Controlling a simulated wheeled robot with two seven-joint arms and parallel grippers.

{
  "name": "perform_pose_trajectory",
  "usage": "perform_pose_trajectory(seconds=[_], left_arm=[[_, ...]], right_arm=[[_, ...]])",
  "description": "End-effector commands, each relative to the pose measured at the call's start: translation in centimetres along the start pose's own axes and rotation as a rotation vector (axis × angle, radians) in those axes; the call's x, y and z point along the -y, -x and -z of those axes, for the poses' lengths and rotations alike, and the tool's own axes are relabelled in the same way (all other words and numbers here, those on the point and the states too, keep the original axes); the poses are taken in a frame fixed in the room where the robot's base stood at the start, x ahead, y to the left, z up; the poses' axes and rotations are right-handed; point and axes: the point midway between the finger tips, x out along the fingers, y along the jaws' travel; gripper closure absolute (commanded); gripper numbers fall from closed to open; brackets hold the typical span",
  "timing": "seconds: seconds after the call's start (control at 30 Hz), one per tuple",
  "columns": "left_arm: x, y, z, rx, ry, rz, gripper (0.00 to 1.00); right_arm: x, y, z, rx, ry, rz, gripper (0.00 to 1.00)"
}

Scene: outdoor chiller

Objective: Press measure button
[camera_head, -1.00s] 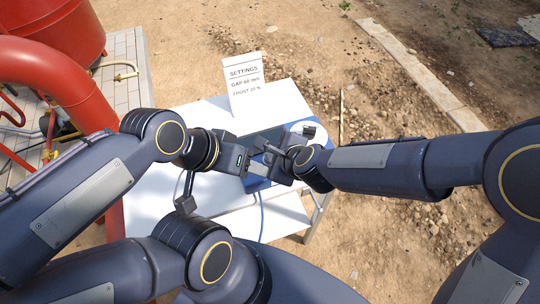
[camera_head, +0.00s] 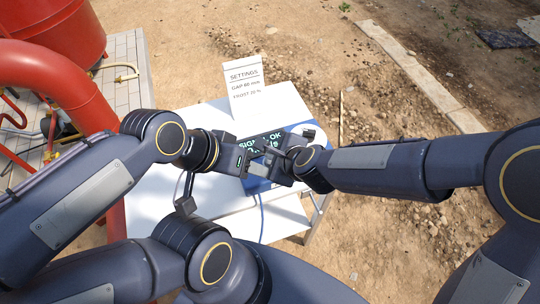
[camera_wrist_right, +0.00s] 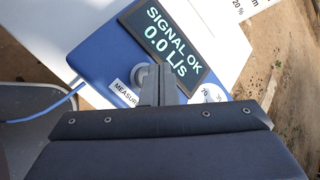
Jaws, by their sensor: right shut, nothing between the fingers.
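A blue meter box (camera_head: 290,147) lies on the white table; it also shows in the right wrist view (camera_wrist_right: 98,48). Its dark screen (camera_wrist_right: 166,37) is lit and reads "SIGNAL OK 0.0 L/s". A grey round button (camera_wrist_right: 141,74) sits beside the "MEASURE" label (camera_wrist_right: 124,93). My right gripper (camera_wrist_right: 157,72) is shut and empty, with its fingertips over the button and partly hiding it; I cannot tell whether they touch it. In the head view my right gripper (camera_head: 268,155) is over the box. My left gripper (camera_head: 243,158) is close to it, its fingers not clearly seen.
A white sign (camera_head: 245,88) with settings stands at the back of the white table (camera_head: 190,118). A blue cable (camera_wrist_right: 45,112) runs from the box. A dial (camera_wrist_right: 212,93) is right of the fingers. Red pipework (camera_head: 75,85) stands at the left.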

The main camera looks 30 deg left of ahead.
Motion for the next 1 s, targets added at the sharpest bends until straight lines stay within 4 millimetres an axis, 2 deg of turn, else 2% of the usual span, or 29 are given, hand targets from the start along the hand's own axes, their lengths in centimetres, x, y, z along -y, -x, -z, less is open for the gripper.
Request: perform_pose_trajectory(seconds=[0.47,0.9,1.0], left_arm=[[-0.3,0.6,0.3,0.000,0.000,0.000,0.50],[-1.8,4.0,2.0,0.000,0.000,0.000,0.50],[-2.0,4.3,2.2,0.000,0.000,0.000,0.50]], right_arm=[[0.4,0.6,-0.4,0.001,0.000,0.001,1.00],[2.6,3.6,-2.6,0.001,0.000,0.001,1.00],[2.8,3.9,-2.8,0.001,0.000,0.001,1.00]])
